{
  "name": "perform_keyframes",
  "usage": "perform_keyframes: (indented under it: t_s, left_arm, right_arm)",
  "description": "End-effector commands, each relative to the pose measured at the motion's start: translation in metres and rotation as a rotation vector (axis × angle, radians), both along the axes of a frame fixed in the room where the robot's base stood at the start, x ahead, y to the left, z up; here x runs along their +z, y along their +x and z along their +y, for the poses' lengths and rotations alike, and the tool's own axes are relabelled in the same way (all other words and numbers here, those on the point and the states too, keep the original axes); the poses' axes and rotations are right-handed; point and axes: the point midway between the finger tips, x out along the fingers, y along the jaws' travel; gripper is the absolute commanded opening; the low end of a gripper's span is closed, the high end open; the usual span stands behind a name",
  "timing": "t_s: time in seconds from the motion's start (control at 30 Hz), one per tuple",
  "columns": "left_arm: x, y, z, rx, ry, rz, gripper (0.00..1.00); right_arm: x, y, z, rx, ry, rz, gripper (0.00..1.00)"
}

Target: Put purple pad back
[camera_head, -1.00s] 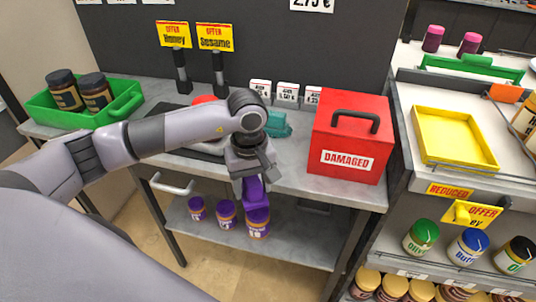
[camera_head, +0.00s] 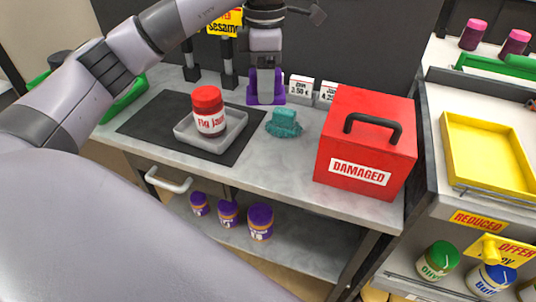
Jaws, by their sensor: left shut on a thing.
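My left gripper (camera_head: 265,76) hangs upright over the back of the grey counter, left of the price cards. It is shut on the purple pad (camera_head: 252,92), which shows on both sides of and below a grey finger. The finger hides the pad's middle. The pad's lower edge is at or close above the counter; I cannot tell if it touches. My right gripper is not in view.
A jar with a red lid (camera_head: 209,110) stands in a grey tray (camera_head: 228,138) on a black mat (camera_head: 152,117). A teal object (camera_head: 284,123) lies right of it. A red DAMAGED box (camera_head: 340,145) stands further right. Several purple-lidded jars (camera_head: 260,219) stand on the shelf below.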

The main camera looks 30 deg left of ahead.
Motion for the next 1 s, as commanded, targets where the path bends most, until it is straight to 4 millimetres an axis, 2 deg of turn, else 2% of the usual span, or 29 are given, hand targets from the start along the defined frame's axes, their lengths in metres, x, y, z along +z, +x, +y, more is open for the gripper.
perform_keyframes:
  t_s: [0.03,0.2,0.5,0.83,1.0]
  left_arm:
    - [-0.015,-0.001,-0.001,-0.003,-0.002,0.006,0.33]
    - [-0.049,-0.001,-0.001,-0.003,-0.002,0.006,0.33]
    - [-0.121,-0.001,0.0,-0.003,0.0,0.005,0.33]
    - [-0.151,-0.001,0.0,-0.004,0.0,0.002,0.33]
    - [-0.177,-0.001,0.0,-0.003,0.0,0.004,0.33]
  right_arm:
    - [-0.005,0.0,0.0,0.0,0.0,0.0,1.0]
    - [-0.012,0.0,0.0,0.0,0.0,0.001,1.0]
    - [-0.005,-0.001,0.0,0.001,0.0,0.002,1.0]
    - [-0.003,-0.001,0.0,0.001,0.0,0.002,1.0]
    - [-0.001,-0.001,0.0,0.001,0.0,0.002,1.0]
